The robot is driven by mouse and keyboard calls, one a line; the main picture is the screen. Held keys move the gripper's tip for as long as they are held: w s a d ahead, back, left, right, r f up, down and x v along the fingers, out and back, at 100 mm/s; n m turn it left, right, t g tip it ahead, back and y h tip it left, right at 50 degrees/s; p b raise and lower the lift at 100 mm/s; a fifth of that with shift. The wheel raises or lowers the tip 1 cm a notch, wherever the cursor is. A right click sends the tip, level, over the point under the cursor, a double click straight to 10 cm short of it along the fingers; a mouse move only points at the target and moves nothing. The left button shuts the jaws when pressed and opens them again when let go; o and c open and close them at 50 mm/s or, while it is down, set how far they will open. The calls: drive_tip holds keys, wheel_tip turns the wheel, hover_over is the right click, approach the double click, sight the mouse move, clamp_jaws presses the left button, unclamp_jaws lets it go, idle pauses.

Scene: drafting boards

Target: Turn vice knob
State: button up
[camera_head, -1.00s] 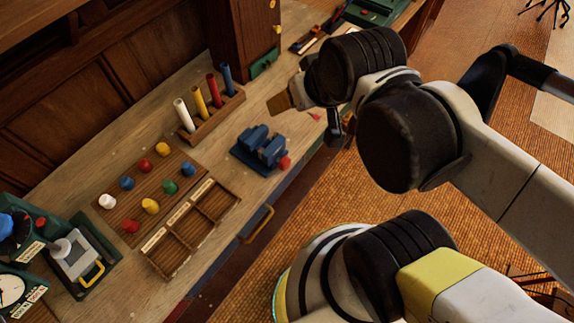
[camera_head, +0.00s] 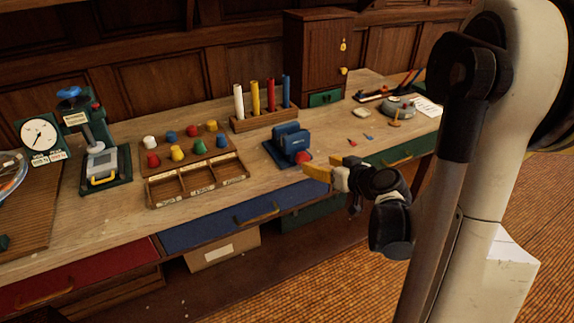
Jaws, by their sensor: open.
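The blue vice (camera_head: 289,145) stands near the front edge of the wooden bench, right of the sorting tray. Its red knob (camera_head: 304,158) faces the front right of the bench. My gripper (camera_head: 318,171), with yellow fingers, is open just to the right of the knob, its tips pointing left toward it. I cannot tell whether the tips touch the knob. No object shows between the fingers.
A sectioned wooden tray (camera_head: 196,181) and several coloured pegs (camera_head: 178,153) lie left of the vice. A rack with upright coloured rods (camera_head: 265,120) stands behind. A green press (camera_head: 98,150) is farther left. Blue drawer (camera_head: 245,216) below the bench edge has a protruding handle.

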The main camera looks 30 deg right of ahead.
sight(305, 158)
drive_tip(key=b+x, duration=0.3)
drive_tip(key=x, duration=0.7)
drive_tip(key=shift+w+f, duration=0.1)
drive_tip(key=shift+w, duration=0.15)
drive_tip(key=c, duration=1.2)
